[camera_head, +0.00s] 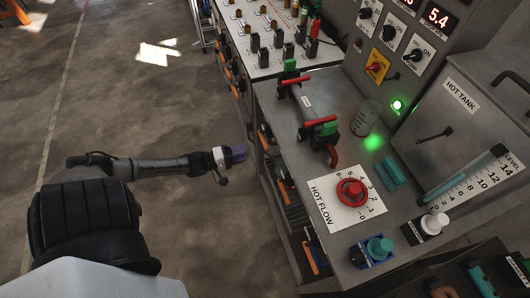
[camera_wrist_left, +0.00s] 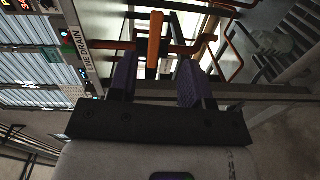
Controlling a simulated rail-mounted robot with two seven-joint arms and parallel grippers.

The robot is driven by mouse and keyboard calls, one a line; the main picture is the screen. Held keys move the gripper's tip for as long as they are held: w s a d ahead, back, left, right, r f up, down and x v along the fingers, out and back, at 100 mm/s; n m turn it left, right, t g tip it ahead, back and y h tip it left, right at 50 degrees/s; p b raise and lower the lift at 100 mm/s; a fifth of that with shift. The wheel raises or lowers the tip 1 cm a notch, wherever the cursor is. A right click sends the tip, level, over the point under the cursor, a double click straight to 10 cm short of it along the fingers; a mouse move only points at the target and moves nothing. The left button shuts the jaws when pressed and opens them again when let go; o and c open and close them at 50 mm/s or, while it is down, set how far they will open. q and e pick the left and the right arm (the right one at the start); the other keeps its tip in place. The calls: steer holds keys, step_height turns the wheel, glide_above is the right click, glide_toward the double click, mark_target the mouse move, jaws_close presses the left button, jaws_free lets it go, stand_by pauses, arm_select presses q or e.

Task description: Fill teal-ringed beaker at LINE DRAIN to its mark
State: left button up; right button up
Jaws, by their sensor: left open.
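A clear glass beaker (camera_head: 366,118) stands on the grey bench top beside the control panel, next to a lit green lamp; I cannot make out a teal ring on it. The LINE DRAIN label (camera_wrist_left: 75,45) shows on a pale strip at the left of the left wrist view. My left gripper (camera_head: 238,154) is open and empty, held out over the floor left of the bench, apart from the beaker. Its two purple fingers (camera_wrist_left: 155,80) stand apart in the left wrist view, with an orange bar beyond them. My right gripper is not in view.
The bench carries a pipe with red-handled valves (camera_head: 322,121), a red HOT FLOW knob (camera_head: 351,191), teal blocks (camera_head: 390,172) and the HOT TANK (camera_head: 464,112) with its level gauge. Orange-handled items fill the shelves below.

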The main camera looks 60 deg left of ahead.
mark_target(264, 143)
arm_select(q)
steer(key=shift+t, duration=0.3)
steer(key=shift+w+d+b, duration=0.2)
steer(key=shift+w+b, duration=1.1)
steer(key=shift+w, duration=1.15)
steer(key=shift+w+d+b, duration=0.15)
steer(key=shift+w+b, duration=1.15)
steer(key=shift+w, duration=1.15)
steer(key=shift+c, duration=0.6)
jaws_close()
